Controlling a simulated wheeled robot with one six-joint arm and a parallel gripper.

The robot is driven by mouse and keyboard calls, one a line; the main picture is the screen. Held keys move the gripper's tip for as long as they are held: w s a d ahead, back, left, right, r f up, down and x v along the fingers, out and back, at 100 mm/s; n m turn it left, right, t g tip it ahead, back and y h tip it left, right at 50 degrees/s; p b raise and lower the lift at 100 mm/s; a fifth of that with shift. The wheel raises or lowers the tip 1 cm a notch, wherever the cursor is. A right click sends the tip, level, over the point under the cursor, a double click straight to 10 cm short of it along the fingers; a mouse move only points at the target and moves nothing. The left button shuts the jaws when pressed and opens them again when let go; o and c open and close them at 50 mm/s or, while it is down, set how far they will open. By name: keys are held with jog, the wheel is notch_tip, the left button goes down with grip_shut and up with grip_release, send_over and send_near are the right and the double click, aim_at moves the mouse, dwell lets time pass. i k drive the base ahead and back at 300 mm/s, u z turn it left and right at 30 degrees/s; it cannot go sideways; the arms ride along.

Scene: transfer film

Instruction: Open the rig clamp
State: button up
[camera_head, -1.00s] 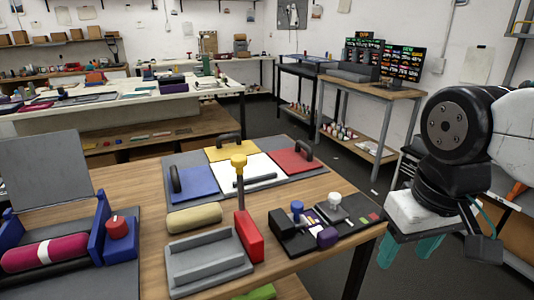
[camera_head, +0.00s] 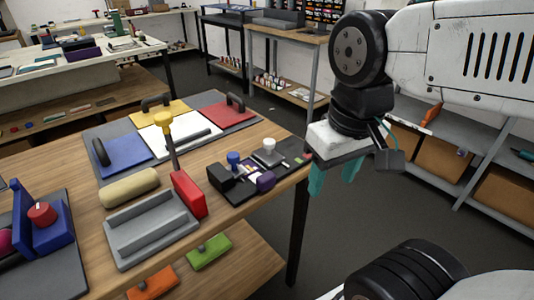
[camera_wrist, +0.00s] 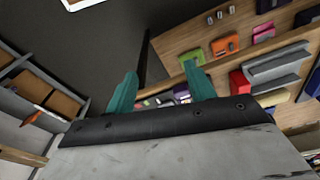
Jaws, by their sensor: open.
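I cannot tell for sure which part is the rig clamp. A lever with a yellow knob (camera_head: 163,118) rises almost upright from a red block (camera_head: 188,195) beside a grey grooved tray (camera_head: 150,230) on the wooden table. The red block also shows in the wrist view (camera_wrist: 239,83). To its right, a dark rig board (camera_head: 292,162) bears a blue knob (camera_head: 233,157), a white knob (camera_head: 268,144) and a purple piece (camera_head: 266,181). My gripper (camera_head: 333,173) has teal fingers, open and empty, off the table's right edge and apart from everything. Both fingers show in the wrist view (camera_wrist: 160,85).
A beige roll (camera_head: 129,188) lies behind the tray. Blue, yellow and red plates with black handles lie on a grey mat (camera_head: 100,172). A blue stand (camera_head: 45,232) is at the left. Shelving (camera_head: 480,160) stands on the right, with open floor between.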

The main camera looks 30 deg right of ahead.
aim_at(233, 158)
jog(key=z, duration=2.4)
jog(key=k, duration=0.35)
jog(key=u, duration=2.25)
